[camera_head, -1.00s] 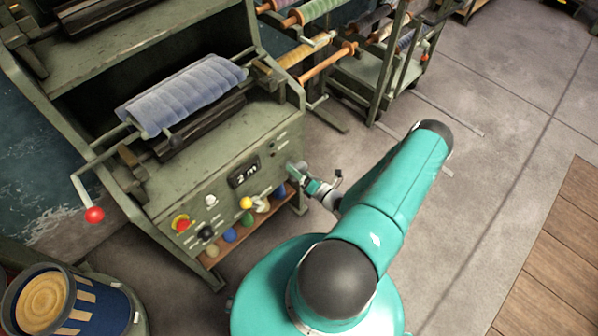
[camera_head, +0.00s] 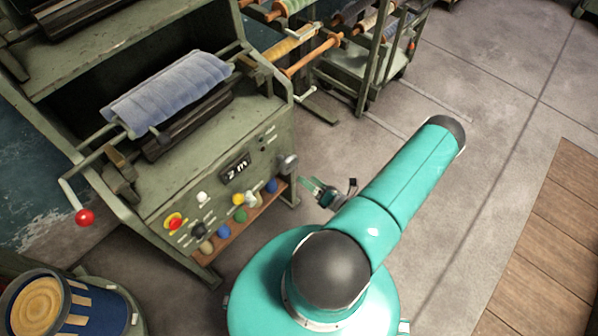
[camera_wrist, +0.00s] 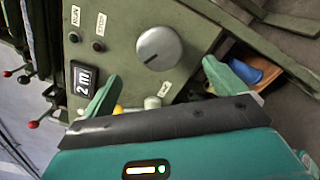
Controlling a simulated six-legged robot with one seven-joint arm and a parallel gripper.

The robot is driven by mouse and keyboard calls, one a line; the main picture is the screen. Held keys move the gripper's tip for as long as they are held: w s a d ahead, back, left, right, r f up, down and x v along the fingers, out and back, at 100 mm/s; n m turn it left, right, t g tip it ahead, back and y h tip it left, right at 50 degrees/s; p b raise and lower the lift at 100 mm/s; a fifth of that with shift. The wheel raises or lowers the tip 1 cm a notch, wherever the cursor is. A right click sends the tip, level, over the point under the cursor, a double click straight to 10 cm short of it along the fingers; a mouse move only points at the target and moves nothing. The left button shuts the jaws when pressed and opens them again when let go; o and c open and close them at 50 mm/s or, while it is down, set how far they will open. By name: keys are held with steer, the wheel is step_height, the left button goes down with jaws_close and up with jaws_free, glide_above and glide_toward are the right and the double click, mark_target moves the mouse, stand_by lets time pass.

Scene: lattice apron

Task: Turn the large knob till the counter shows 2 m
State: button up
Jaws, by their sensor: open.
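The large knob (camera_wrist: 159,48) is a round grey knob with a dark pointer line, on the front panel of the green machine. In the head view the knob (camera_head: 287,164) is at the panel's right end.
The panel also has a red button (camera_head: 174,221), a yellow knob (camera_head: 240,215) and smaller knobs. A rack of rolls (camera_head: 372,60) stands behind. The floor (camera_head: 470,150) at right is clear.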

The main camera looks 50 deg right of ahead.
steer(key=shift+s, duration=1.9)
steer(key=shift+d, duration=0.1)
steer(key=w+a+r+n+g+y, duration=0.3)
steer(key=w+a+r+n+g, duration=0.15)
steer(key=r+n, duration=0.35)
steer(key=w+a+r+n+g+y, duration=0.3)
steer(key=r+n+g+y, duration=0.15)
steer(key=r+n, duration=0.4)
steer(key=w+a+r+n+g+y, duration=0.3)
steer(key=r+n+g, duration=0.2)
steer(key=r+n, duration=0.35)
steer(key=s+a+r+n+h, duration=0.2)
steer(key=a+r+n+h, duration=0.1)
steer(key=a+r+n, duration=0.2)
steer(key=s+a+r+n+t+h, duration=0.1)
steer(key=a+r+n+h, duration=0.3)
steer(key=r+n, duration=0.5)
steer(key=s+a+r+n+h, duration=0.3)
steer(key=a+r+n, duration=0.4)
steer(key=r, duration=0.5)
steer(key=shift+s+a+t+h, duration=0.3)
steer(key=shift+a+h, duration=0.2)
steer(key=shift+h, duration=0.05)
steer(key=shift+s, duration=0.1)
